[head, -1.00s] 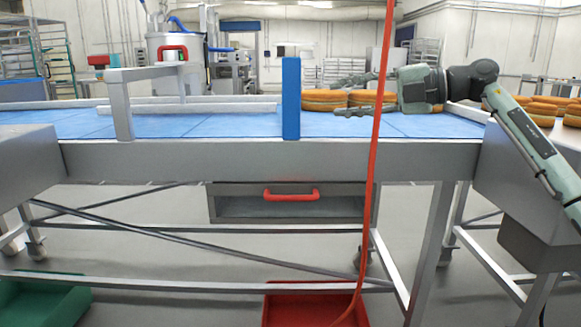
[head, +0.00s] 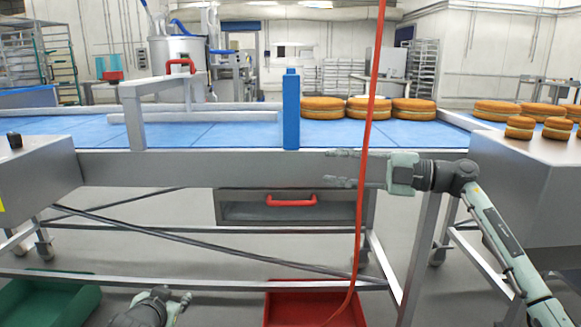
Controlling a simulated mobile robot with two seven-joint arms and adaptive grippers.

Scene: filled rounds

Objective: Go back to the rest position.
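My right gripper (head: 341,168) comes in from the right and points left in front of the conveyor's grey side. Its two fingers are apart with nothing between them. My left gripper (head: 182,302) is low at the bottom edge, partly cut off by the frame, and its finger spacing is unclear. Several filled rounds (head: 369,108) stand in a row on the blue conveyor belt (head: 226,127), above and behind my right gripper, apart from it.
A red cable (head: 368,110) hangs across the view close to my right gripper's fingers. More rounds (head: 519,128) stand on the steel table at right (head: 545,160). A blue post (head: 291,115) rises at the belt edge. A red crate (head: 290,305) and a green crate (head: 45,303) are on the floor.

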